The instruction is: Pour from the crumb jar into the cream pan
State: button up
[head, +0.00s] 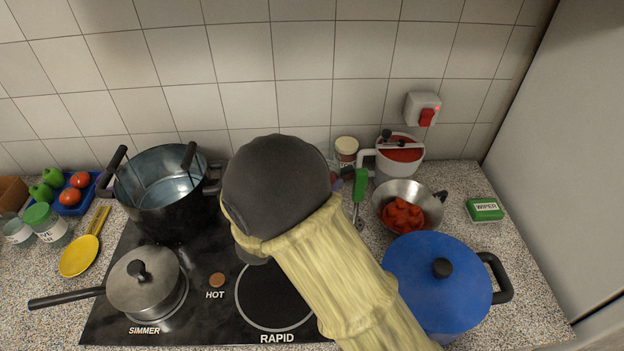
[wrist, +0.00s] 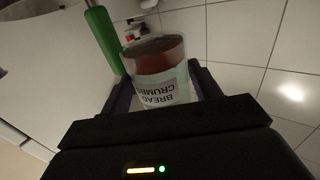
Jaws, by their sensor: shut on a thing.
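The crumb jar (wrist: 160,88), clear with a "BREAD CRUMBS" label and brown contents, is between the fingers of my gripper (wrist: 163,98) in the wrist view; its label reads upside down there. In the head view the jar (head: 346,147) shows a tan top near the back wall, and my gripper (head: 345,174) is mostly hidden behind my arm. The gripper is shut on the jar, which looks roughly upright. The cream pan (head: 384,164) stands just right of the jar, with a pale handle toward the jar. Its top looks red, with a grey bar and dark knob across it.
A green-handled tool (head: 360,185) is close to the gripper. A steel bowl (head: 384,212) with red pieces and a blue lidded pot (head: 435,285) stand in front of the pan. A black pot (head: 165,215) is left. Counter around the wiper box (head: 485,209) is clear.

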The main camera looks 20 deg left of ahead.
jog(key=d+r, duration=0.1)
jog(key=d, duration=0.1)
jog(key=d+r+p, duration=0.1)
jog(key=shift+s+d+r, duration=0.3)
jog(key=shift+s+d, duration=0.05)
dwell(0.6)
